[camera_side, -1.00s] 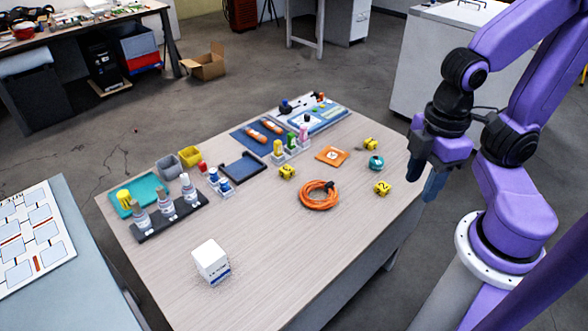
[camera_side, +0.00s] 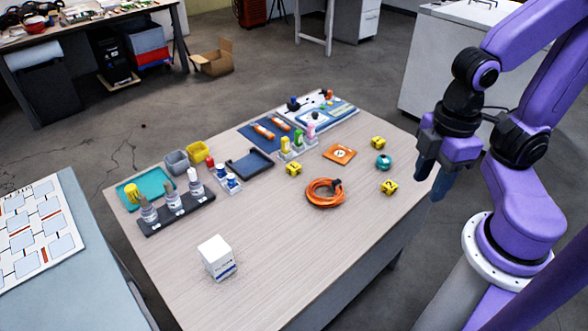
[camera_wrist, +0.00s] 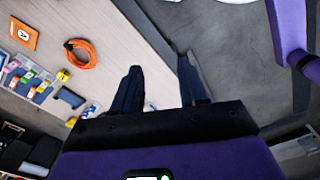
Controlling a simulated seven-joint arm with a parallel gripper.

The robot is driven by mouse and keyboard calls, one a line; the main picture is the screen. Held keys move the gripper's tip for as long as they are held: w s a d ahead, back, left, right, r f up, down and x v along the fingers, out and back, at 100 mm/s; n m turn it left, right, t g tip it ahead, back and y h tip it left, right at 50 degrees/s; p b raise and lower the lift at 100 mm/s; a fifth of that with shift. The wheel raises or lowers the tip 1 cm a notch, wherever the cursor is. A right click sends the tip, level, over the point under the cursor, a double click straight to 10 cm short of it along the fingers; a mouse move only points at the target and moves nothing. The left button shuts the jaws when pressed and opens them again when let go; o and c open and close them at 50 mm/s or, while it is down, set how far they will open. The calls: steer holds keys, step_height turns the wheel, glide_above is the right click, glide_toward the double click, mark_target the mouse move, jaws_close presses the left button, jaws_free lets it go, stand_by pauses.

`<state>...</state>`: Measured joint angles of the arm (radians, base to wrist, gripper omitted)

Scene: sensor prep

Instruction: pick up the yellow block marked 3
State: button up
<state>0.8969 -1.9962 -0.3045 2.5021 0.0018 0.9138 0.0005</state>
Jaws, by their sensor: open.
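Three small yellow blocks lie on the wooden table (camera_side: 300,265) in the side view. One block (camera_side: 293,168) is left of the orange cable coil, one (camera_side: 378,142) is near the far right edge, and one (camera_side: 389,187) is near the right edge and seems marked 2. I cannot read which is marked 3. A yellow block (camera_wrist: 63,75) also shows beside the coil in the wrist view. My gripper (camera_side: 431,186) hangs off the table's right edge, apart from the blocks. In the wrist view its fingers (camera_wrist: 159,66) are open and empty.
A teal round item (camera_side: 383,162) sits between the two right blocks. The orange cable coil (camera_side: 325,193) and an orange card (camera_side: 340,153) lie nearby. Bottles in a dark rack (camera_side: 178,214) and a white box (camera_side: 217,257) stand left. The table's front right is clear.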

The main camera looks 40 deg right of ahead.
steer(key=o, duration=0.7)
steer(key=shift+c, duration=0.2)
